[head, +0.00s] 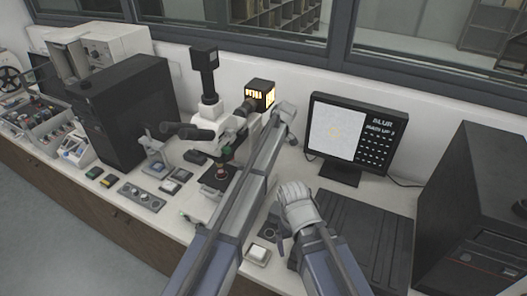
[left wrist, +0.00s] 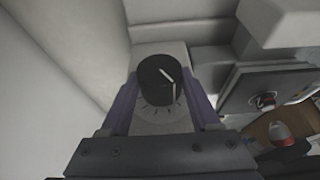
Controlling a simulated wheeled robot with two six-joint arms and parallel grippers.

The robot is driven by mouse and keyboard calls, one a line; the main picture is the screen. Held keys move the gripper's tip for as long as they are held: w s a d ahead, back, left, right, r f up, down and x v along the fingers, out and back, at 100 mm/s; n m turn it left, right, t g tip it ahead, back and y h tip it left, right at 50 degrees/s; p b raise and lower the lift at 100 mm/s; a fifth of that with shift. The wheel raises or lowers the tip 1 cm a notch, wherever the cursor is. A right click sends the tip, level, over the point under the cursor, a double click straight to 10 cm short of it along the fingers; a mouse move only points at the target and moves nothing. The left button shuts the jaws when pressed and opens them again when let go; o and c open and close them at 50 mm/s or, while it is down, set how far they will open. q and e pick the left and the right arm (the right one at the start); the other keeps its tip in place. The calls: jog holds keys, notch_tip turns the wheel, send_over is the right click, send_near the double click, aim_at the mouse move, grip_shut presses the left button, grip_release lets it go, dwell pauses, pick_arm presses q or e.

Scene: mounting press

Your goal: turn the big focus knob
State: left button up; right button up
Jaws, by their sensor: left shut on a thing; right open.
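The big focus knob (left wrist: 157,80) is a black round knob with a white pointer line, and tick marks show on the pale surface around its base. My left gripper (left wrist: 161,92) has its purple fingers on both sides of the knob and is shut on it. In the head view my left arm reaches over to the microscope (head: 232,128) and hides the knob and the fingertips. My right gripper (head: 273,225) is open and empty, low over the bench in front of the monitor.
A monitor (head: 350,134) shows a pale picture and the word BLUR. A dark computer tower (head: 128,110) stands left of the microscope, another dark tower (head: 475,210) at the right. A dark mat (head: 370,235) lies beside my right arm. Small trays and boxes lie on the bench at left.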

pick_arm(q)
jog(key=c, duration=0.3)
jog(key=shift+w+d+g+y, duration=0.15)
jog(key=shift+w+g+y, duration=0.2)
jog(key=shift+g, duration=0.15)
jog(key=shift+w+f+m+g+y+b, duration=0.2)
jog(key=shift+m+g+y+b, duration=0.1)
jog(key=shift+g+b, duration=0.15)
jog(key=shift+g+y+b, duration=0.25)
jog(key=shift+g+b, duration=0.3)
jog(key=shift+g, duration=0.4)
jog(key=shift+s+r+m+g+y+b, duration=0.1)
jog(key=shift+s+m+g+y+b, duration=0.2)
jog(key=shift+g, duration=0.2)
jog(key=o, duration=1.3)
jog(key=shift+o, duration=0.2)
